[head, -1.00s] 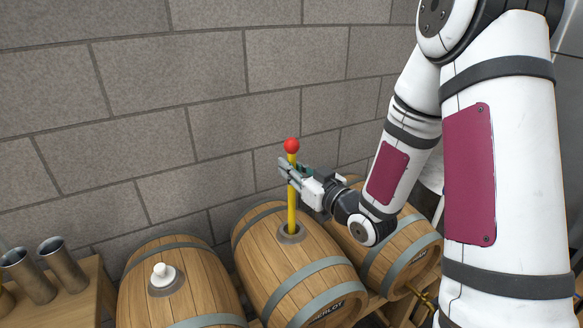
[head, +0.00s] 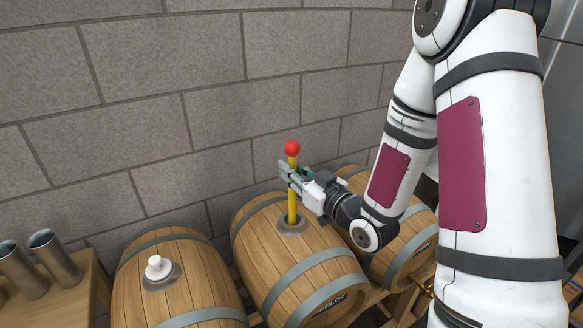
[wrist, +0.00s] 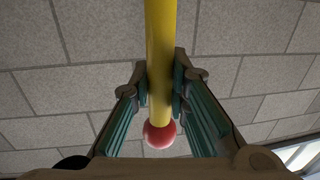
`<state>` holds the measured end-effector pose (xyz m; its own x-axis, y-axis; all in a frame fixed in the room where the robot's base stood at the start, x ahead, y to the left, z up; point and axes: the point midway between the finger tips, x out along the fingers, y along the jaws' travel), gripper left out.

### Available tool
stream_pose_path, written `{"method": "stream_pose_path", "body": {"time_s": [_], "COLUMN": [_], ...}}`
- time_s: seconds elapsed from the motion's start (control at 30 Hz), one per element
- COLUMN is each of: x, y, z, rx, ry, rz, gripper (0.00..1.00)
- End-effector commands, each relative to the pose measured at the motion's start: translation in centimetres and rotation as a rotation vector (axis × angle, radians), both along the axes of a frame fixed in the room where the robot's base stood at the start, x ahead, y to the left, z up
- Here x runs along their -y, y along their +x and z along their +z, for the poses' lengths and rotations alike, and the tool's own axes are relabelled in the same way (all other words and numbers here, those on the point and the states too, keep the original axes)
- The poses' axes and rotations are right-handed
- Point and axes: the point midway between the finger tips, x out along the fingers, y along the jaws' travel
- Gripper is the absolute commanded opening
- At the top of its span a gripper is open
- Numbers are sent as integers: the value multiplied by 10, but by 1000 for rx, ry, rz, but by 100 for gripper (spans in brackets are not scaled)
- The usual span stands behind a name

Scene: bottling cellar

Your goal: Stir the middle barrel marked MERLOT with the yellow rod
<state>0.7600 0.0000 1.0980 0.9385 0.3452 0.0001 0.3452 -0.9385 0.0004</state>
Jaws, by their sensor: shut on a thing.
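The yellow rod (head: 292,201) with a red ball (head: 292,148) on its top stands nearly upright in the bung hole of the middle barrel (head: 270,251). Its lower end is hidden inside the barrel. The barrel's dark label is partly cut off, with "RLOT" legible. My gripper (head: 291,178) is shut on the rod a little below the red ball. In the wrist view the rod (wrist: 161,60) runs between both fingers, with the ball (wrist: 159,133) close to the palm.
A left barrel (head: 185,284) has a white bung (head: 158,267) in its hole. A right barrel (head: 405,244) is partly behind my arm. Two metal cups (head: 54,258) stand on a wooden bench at far left. A grey block wall (head: 150,130) rises close behind the barrels.

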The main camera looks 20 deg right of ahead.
Motion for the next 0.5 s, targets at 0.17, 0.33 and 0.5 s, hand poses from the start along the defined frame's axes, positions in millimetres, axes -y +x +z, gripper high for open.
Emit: {"method": "stream_pose_path", "body": {"time_s": [0.17,0.33,0.5], "x": [0,0,0], "y": [1,1,1], "z": [-10,-17,-25], "rx": [-3,0,-1], "ry": [1,1,0], "rz": [0,0,0], "gripper": [0,0,0]}}
